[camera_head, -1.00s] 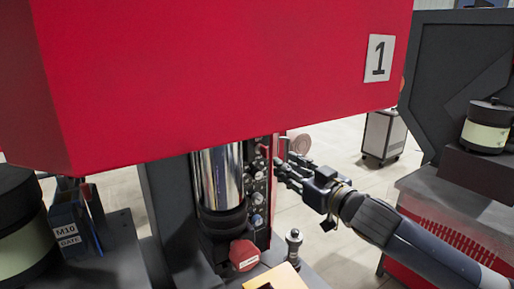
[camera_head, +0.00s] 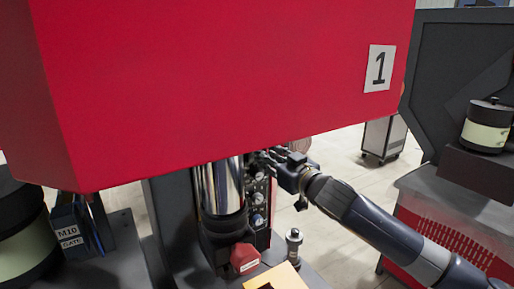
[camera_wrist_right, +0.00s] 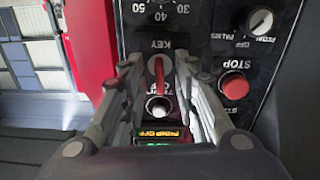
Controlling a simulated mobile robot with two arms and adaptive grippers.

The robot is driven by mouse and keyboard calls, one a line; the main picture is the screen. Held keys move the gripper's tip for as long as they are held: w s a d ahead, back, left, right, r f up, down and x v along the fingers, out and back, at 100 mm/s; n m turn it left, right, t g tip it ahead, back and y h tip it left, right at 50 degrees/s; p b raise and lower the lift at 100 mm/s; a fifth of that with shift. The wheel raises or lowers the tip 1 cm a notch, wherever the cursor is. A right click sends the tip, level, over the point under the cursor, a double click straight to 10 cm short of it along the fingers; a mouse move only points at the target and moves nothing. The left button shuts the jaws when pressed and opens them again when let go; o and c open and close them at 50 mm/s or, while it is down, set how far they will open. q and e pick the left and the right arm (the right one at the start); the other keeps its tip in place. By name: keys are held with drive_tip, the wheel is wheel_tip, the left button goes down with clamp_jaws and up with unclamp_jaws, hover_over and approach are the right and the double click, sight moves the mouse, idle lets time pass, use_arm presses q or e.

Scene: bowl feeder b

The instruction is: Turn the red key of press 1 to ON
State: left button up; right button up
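Press 1 (camera_head: 220,80) has a big red housing with a "1" plate. Its dark control panel (camera_head: 257,205) stands below, beside a shiny ram. In the right wrist view the panel appears upside down. The red key (camera_wrist_right: 159,78) shows there as a narrow red bar by the label "KEY". My right gripper (camera_head: 268,157) is at the upper part of the panel. In the wrist view its fingers (camera_wrist_right: 158,66) stand apart, one on each side of the key, with visible gaps; contact at the tips is unclear. The key is hidden in the head view. My left gripper is not in view.
A silver knob (camera_wrist_right: 158,107) and a lit display (camera_wrist_right: 160,134) are close by. The red housing overhangs the panel in the head view.

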clamp_jaws()
drive_tip(key=shift+m+p, duration=1.25)
drive_tip(key=shift+m, duration=1.25)
